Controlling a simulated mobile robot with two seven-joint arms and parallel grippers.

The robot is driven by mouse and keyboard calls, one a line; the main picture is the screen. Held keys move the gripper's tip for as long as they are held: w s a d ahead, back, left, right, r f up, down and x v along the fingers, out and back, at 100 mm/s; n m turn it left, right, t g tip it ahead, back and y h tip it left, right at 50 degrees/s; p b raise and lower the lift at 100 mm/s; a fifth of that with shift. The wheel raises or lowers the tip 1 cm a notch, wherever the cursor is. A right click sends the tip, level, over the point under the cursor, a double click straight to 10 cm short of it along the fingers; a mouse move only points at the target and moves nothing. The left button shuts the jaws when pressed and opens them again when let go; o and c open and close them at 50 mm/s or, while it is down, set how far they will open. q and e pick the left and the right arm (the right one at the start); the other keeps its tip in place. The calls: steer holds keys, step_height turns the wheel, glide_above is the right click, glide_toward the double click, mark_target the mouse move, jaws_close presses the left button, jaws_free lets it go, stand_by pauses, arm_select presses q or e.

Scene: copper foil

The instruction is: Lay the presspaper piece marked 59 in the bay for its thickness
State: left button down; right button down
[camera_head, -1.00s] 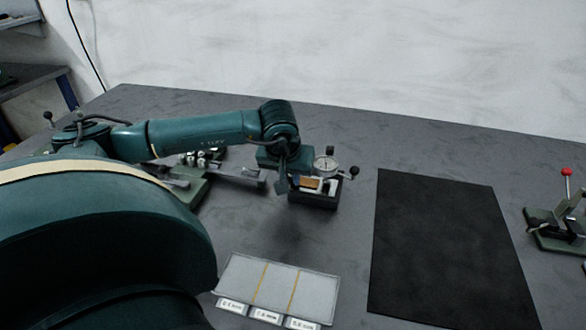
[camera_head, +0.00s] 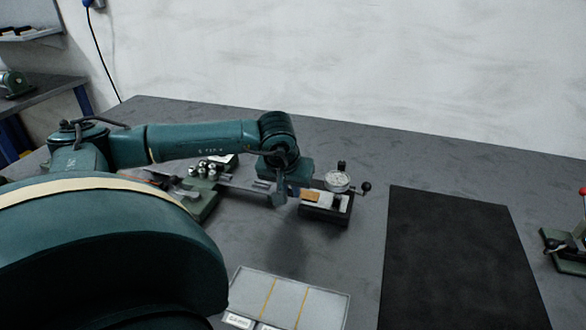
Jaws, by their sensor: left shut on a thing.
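My left gripper (camera_head: 281,197) points down just left of the dial thickness gauge (camera_head: 338,182). It is shut on a small tan piece (camera_head: 311,195), which sticks out to the right over the gauge's dark base. I cannot tell whether the piece touches the gauge, and no mark on it can be read. The grey sorting tray (camera_head: 283,287) lies at the bottom middle. Yellow strips split it into three bays, which look empty. Its front labels are partly cut off and unreadable. My right gripper is out of view.
A black mat (camera_head: 455,255) lies right of the tray. A green fixture with metal cylinders (camera_head: 203,172) stands left of the gripper. A green clamp (camera_head: 565,245) is at the right edge. The table between gauge and tray is clear.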

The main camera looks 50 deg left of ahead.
arm_select(q)
steer(key=shift+a+r, duration=0.1)
steer(key=shift+a, duration=0.05)
stand_by(0.3)
